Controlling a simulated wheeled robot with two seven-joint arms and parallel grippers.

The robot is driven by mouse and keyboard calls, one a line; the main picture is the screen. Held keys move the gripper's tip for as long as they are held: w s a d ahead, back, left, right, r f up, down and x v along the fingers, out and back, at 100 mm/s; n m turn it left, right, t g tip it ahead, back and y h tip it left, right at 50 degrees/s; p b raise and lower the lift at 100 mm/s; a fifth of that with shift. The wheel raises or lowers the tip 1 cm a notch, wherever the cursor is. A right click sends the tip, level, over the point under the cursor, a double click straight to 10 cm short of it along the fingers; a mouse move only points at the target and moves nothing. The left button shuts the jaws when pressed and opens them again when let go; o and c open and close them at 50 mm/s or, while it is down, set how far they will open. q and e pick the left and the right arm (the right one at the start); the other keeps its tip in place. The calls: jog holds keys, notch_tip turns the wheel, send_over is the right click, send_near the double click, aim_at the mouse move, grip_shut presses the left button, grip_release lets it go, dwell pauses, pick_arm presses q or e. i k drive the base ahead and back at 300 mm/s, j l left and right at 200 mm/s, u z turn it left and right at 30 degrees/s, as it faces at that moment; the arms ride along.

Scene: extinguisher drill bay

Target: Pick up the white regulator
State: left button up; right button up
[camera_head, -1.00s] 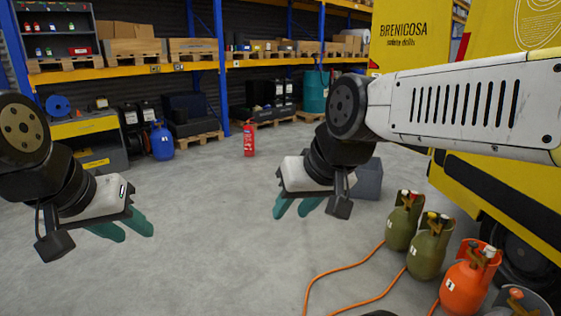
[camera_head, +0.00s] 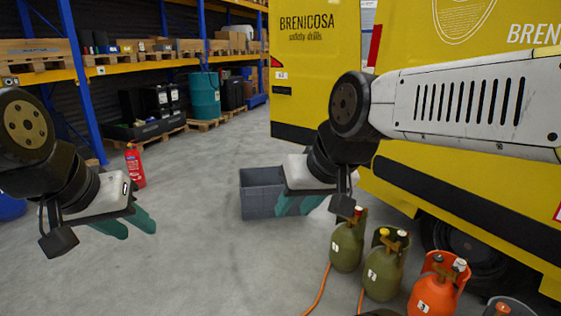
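Several gas cylinders stand at the lower right: two olive ones (camera_head: 347,246) (camera_head: 383,274) and an orange one (camera_head: 432,293). Small fittings sit on their tops; a whitish one (camera_head: 459,265) is on the orange cylinder. I cannot tell whether it is the white regulator. My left gripper (camera_head: 128,224) is open and empty over the floor at left, far from the cylinders. My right gripper (camera_head: 297,204) is open and empty, left of the nearer olive cylinder and in front of a grey crate (camera_head: 258,203). My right forearm covers part of the truck.
A yellow truck (camera_head: 318,70) fills the right side, its wheel behind the cylinders. Orange hoses (camera_head: 318,292) run on the floor from the cylinders. A red extinguisher (camera_head: 135,168) stands at left, with shelving behind. The middle floor is clear.

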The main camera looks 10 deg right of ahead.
aim_at(462, 263)
jog(key=i+l+z, duration=0.15)
jog(key=i+z, duration=0.25)
jog(key=i+l+z, duration=0.1)
jog(key=z, duration=0.3)
jog(key=i+z, duration=0.4)
jog(key=i+j+z, duration=0.15)
jog(key=i+z, duration=0.25)
jog(key=i+l+z, duration=0.15)
jog(key=i+l, duration=0.25)
jog(key=i+l+z, duration=0.1)
jog(key=i+l, duration=0.25)
jog(key=i, duration=0.2)
